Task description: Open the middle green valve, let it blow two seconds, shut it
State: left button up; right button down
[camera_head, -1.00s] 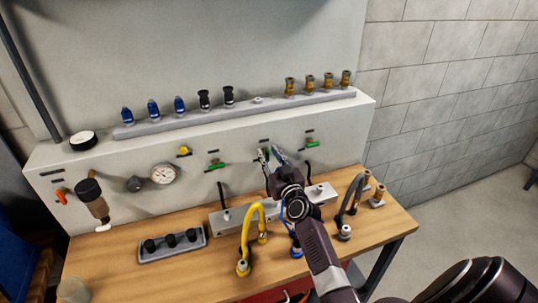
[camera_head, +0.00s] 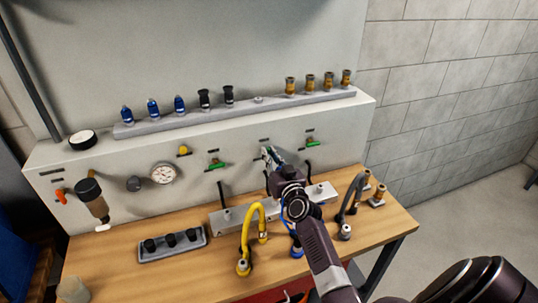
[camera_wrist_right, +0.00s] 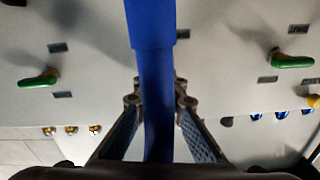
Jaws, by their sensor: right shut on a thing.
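The white panel carries three green valve levers. The left green valve (camera_head: 217,164) and the right green valve (camera_head: 311,144) show clearly and lie crosswise. They also show at either side of the right wrist view. The middle green valve is hidden behind my right gripper (camera_head: 269,154), whose fingers are closed together at its place, so it is shut on that valve's lever. In the right wrist view a blue hose (camera_wrist_right: 157,90) runs between camera and fingertips, hiding the grip. My left gripper is not in view.
A yellow hose (camera_head: 247,235) and a grey hose (camera_head: 355,197) arch up from the wooden bench (camera_head: 175,275) on either side of my right arm. A yellow knob (camera_head: 184,151) and a gauge (camera_head: 163,173) sit left on the panel. A shelf of fittings (camera_head: 240,110) runs above.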

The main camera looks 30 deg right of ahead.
jog(key=shift+s+d+f+m+b, duration=0.1)
jog(key=shift+d+f+m+b, duration=0.15)
jog(key=shift+m, duration=2.5)
jog(key=shift+d+f+m+b, duration=0.15)
jog(key=shift+f+m+b, duration=0.05)
jog(key=shift+m, duration=2.5)
jog(key=shift+s+d+f+m+b, duration=0.1)
jog(key=shift+d+f+m+b, duration=0.15)
jog(key=shift+m, duration=2.5)
jog(key=c, duration=2)
grip_release()
jog(key=v, duration=1.2)
jog(key=shift+a, duration=0.1)
